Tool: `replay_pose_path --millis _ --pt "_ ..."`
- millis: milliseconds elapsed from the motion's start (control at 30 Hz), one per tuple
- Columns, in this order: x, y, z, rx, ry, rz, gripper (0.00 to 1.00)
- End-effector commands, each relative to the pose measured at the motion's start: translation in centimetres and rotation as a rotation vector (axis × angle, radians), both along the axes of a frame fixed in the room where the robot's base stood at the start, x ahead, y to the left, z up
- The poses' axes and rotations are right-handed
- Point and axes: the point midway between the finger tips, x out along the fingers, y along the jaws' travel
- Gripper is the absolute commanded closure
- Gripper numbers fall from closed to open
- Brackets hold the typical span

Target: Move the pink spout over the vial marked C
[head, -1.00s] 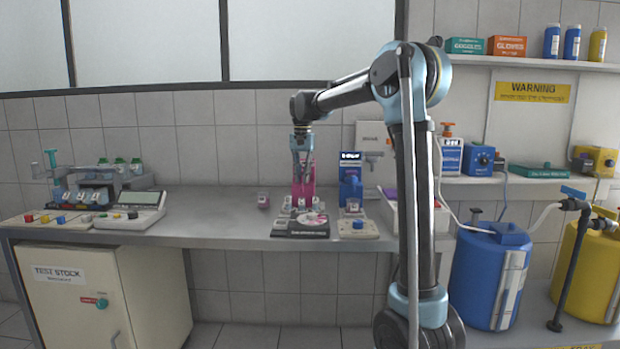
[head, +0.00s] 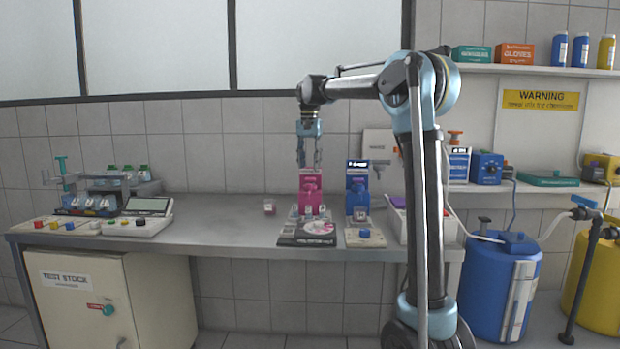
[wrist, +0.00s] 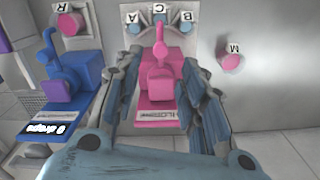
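The pink dispenser (head: 310,190) stands on the bench. In the wrist view its pink spout (wrist: 159,48) points up the picture, towards the middle vial label, C (wrist: 159,8). Label A (wrist: 133,17) is to the left of C and label B (wrist: 186,16) to the right. The spout's end appears in line with C; the vial under it is mostly hidden. My gripper (head: 309,164) points down just above the dispenser. Its fingers are apart, one on each side of the pink top in the wrist view, with no visible grip on it.
A blue dispenser (head: 358,192) stands close on the right, with a base board in front. A small pink-capped vial marked M (wrist: 231,62) stands apart on the bench. A keypad unit (head: 143,215) and rack are at the left.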

Motion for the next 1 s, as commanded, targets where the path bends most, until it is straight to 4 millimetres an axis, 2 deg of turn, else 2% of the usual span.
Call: replay_pose_path --millis 100,300,767,867,1000 --pt "0.0 0.0 1.9 0.0 0.0 0.0 0.62" --pt "0.0 0.0 3.7 0.0 0.001 0.0 0.62" --pt "-0.1 -0.2 4.1 0.0 0.0 0.001 0.62" --pt "-0.8 -1.2 3.8 0.001 -0.003 0.005 0.62" --pt "-2.9 -4.0 3.0 0.006 -0.015 0.02 0.62"
